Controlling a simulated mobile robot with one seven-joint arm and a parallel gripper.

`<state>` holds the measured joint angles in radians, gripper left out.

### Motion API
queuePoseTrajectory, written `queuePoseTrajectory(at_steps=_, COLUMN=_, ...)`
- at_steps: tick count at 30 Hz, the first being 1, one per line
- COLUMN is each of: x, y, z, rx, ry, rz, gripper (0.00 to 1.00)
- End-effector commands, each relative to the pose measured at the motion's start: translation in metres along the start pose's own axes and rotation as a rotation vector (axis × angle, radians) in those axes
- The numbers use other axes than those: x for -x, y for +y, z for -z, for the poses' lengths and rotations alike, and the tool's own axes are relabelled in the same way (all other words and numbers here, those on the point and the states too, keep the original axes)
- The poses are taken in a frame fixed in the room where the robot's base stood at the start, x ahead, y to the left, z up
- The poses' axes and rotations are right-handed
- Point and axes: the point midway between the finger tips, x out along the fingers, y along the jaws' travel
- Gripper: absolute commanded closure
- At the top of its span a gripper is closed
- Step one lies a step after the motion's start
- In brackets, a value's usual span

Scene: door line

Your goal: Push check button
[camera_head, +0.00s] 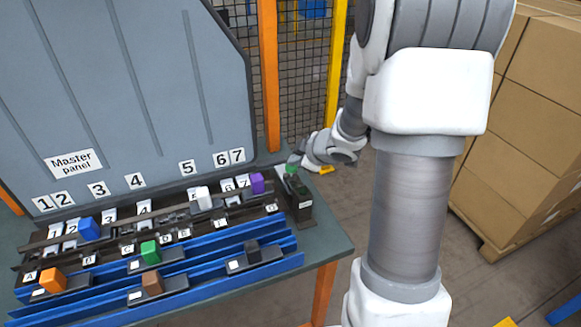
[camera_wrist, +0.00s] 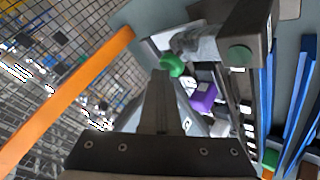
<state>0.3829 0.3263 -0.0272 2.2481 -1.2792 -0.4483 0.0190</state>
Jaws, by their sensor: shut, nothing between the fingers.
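A dark box (camera_head: 300,203) stands at the right end of the table, with a green button (camera_head: 291,170) at its far top, close to my gripper (camera_head: 295,160). In the wrist view a green round knob (camera_wrist: 172,66) shows just beyond the tips of my gripper (camera_wrist: 160,75). A second green disc (camera_wrist: 240,54) is on the end of a dark block to the right. I cannot tell which one is the check button. My gripper is shut and empty. Contact with the green knob cannot be made out.
A grey panel labelled "Master panel" (camera_head: 74,163) stands behind the table. Blue rails (camera_head: 220,285) hold orange, green, brown and black blocks; blue, white and purple blocks (camera_head: 257,183) sit in numbered slots.

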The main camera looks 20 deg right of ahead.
Motion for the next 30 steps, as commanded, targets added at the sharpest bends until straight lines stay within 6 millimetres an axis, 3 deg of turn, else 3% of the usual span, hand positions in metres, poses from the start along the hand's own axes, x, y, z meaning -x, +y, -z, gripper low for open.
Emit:
queuePoseTrajectory(at_steps=11, x=0.002, y=0.001, z=0.001, rx=-0.001, ry=-0.001, rz=0.001, gripper=1.00)
queuePoseTrajectory(at_steps=30, x=0.042, y=0.030, z=0.030, rx=-0.001, ry=0.000, rz=0.001, gripper=1.00)
